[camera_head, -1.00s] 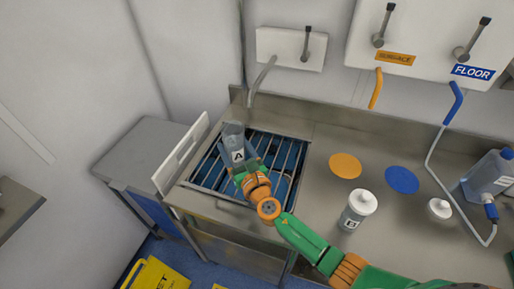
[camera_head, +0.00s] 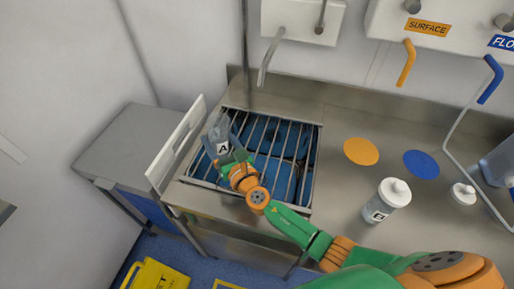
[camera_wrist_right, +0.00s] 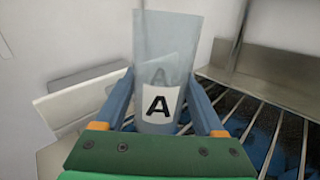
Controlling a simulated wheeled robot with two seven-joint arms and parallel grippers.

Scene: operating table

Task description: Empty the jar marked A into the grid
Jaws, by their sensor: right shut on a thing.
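The jar marked A (camera_head: 218,138) is a clear, open-topped vessel with a white label. My right gripper (camera_head: 232,155) is shut on it and holds it above the left part of the grid. In the head view the jar leans up and to the left. In the right wrist view the jar (camera_wrist_right: 165,65) stands between the two blue fingers (camera_wrist_right: 160,100), with a little at its bottom that I cannot make out clearly. The grid (camera_head: 291,165) is a set of metal bars over a dark blue basin in the counter. My left gripper does not show.
A white-capped bottle marked B (camera_head: 385,203) stands on the steel counter (camera_head: 335,200) to the right. Orange (camera_head: 361,151) and blue (camera_head: 421,164) discs lie behind it. A white panel (camera_head: 176,145) rises at the grid's left edge. A tap (camera_head: 270,55) hangs behind.

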